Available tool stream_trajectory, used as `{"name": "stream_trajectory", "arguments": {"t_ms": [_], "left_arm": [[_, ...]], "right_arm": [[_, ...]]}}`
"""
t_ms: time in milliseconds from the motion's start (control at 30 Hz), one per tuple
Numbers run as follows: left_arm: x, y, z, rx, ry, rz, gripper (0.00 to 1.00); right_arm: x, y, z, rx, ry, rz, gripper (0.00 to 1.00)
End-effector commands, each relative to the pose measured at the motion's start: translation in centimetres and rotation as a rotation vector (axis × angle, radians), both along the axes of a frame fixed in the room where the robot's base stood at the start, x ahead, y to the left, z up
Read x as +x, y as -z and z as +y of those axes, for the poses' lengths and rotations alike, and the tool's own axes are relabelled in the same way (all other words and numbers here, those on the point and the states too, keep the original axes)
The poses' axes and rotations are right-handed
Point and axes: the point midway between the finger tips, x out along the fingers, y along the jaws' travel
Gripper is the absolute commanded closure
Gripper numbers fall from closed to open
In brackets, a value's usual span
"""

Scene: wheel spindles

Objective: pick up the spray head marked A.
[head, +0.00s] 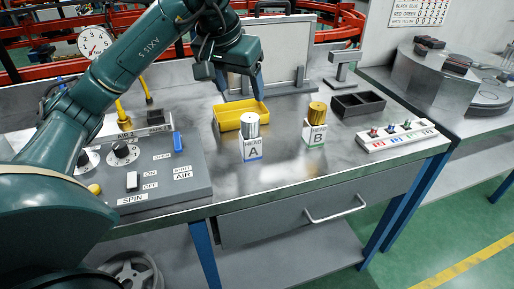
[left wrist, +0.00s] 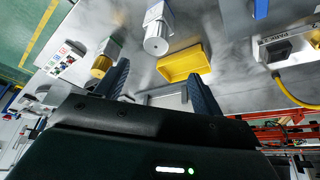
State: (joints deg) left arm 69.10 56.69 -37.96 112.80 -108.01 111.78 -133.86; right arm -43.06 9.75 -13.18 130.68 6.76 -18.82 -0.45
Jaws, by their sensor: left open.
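The spray head marked A (head: 250,124) is a silver cylinder standing upright on a white block labelled HEAD A, in the middle of the bench. It also shows in the left wrist view (left wrist: 156,44), top centre. My left gripper (head: 241,88) is open and empty, above and behind head A, over the yellow bin. In the left wrist view its two dark fingers (left wrist: 160,86) are spread apart, and head A lies beyond them, not touching. My right gripper is not in view.
Head B (head: 317,112), a gold cylinder on a similar block, stands right of head A. A yellow bin (head: 226,122) sits just behind A. A grey control panel (head: 160,184) is at left. A dark tray (head: 372,108) and white rack (head: 377,143) are at right. The bench front is clear.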

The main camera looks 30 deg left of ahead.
Motion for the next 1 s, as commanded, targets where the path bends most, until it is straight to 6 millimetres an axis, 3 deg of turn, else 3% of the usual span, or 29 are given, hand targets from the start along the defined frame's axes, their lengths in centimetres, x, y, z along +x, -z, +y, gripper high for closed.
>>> {"name": "stream_trajectory", "arguments": {"t_ms": [100, 300, 533, 800, 1000], "left_arm": [[0.9, 2.6, 0.0, -0.004, 0.000, 0.008, 0.32], [2.1, 5.5, 0.0, -0.005, 0.001, 0.005, 0.32], [2.6, 7.0, -0.2, -0.007, 0.003, 0.004, 0.32], [3.7, 10.7, -0.6, -0.007, 0.002, 0.004, 0.32], [4.0, 11.2, -0.5, -0.007, 0.002, 0.002, 0.32]], "right_arm": [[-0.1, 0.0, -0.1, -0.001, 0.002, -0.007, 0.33], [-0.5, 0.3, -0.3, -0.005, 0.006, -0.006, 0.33], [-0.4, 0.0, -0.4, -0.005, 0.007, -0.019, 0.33], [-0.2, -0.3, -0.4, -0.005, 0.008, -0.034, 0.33], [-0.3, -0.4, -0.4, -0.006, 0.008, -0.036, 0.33]]}}
